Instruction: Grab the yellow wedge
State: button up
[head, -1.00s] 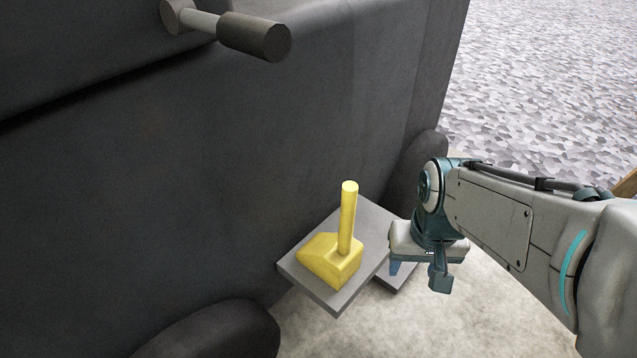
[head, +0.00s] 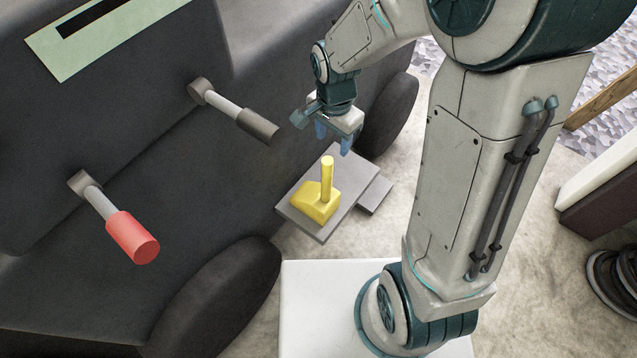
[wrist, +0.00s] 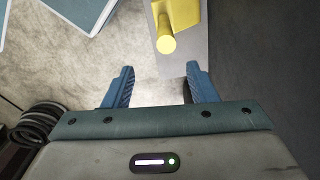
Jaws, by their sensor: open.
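The yellow wedge (head: 318,206) has a sloped base and an upright cylindrical handle. It sits on a grey plate (head: 298,222) beside the dark hull. In the wrist view its handle end (wrist: 166,44) shows at the top, just beyond the fingertips, and part of the wedge is cut off by the frame edge. My gripper (head: 333,142) points down, above and slightly behind the handle in the head view. In the wrist view its blue fingers (wrist: 158,84) are apart with nothing between them. The gripper does not touch the wedge.
The dark hull (head: 150,190) rises on the left, with a grey-tipped bar (head: 243,119) and a red-tipped bar (head: 133,236) jutting out. A rounded dark wheel-like shape (head: 222,305) lies in front. A coiled black item (head: 612,283) lies at right. Pale floor (head: 390,228) is open around the plate.

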aim_at(325, 157)
jog(key=shift+w+a+r+m+p, duration=0.3)
jog(key=shift+a+r+m+p, duration=0.1)
jog(key=shift+a+r+p, duration=0.3)
jog(key=shift+f, duration=0.15)
notch_tip(325, 157, down, 8)
jog(key=shift+f+b, duration=0.15)
jog(key=shift+b, duration=0.15)
jog(key=shift+s+d+f, duration=0.15)
jog(key=shift+f, duration=2.55)
grip_shut()
